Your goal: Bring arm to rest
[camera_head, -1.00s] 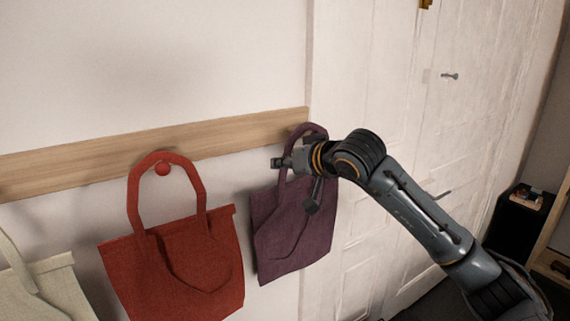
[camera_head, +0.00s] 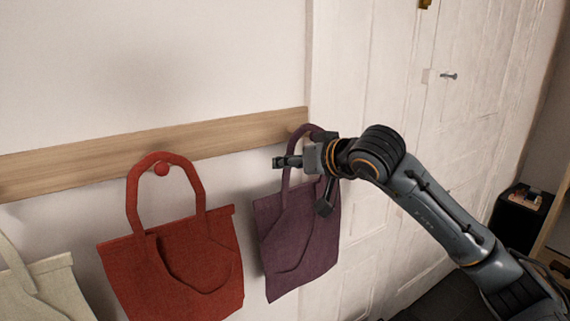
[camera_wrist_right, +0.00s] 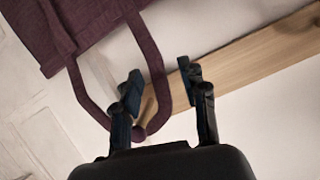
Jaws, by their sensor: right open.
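The purple bag (camera_head: 299,240) hangs at the right end of the wooden rail, its strap looped up at a peg that is mostly hidden in the head view. In the right wrist view the bag (camera_wrist_right: 85,25) is at the upper left, with its strap around the peg's end (camera_wrist_right: 138,133). My right gripper (camera_head: 301,186) is open in front of the bag's upper part. In the right wrist view one side of the strap runs between the open fingers (camera_wrist_right: 160,76); I cannot tell whether they touch it. My left gripper is not in view.
The wooden rail (camera_head: 80,165) runs along the wall. A white door (camera_head: 390,90) is behind my right arm.

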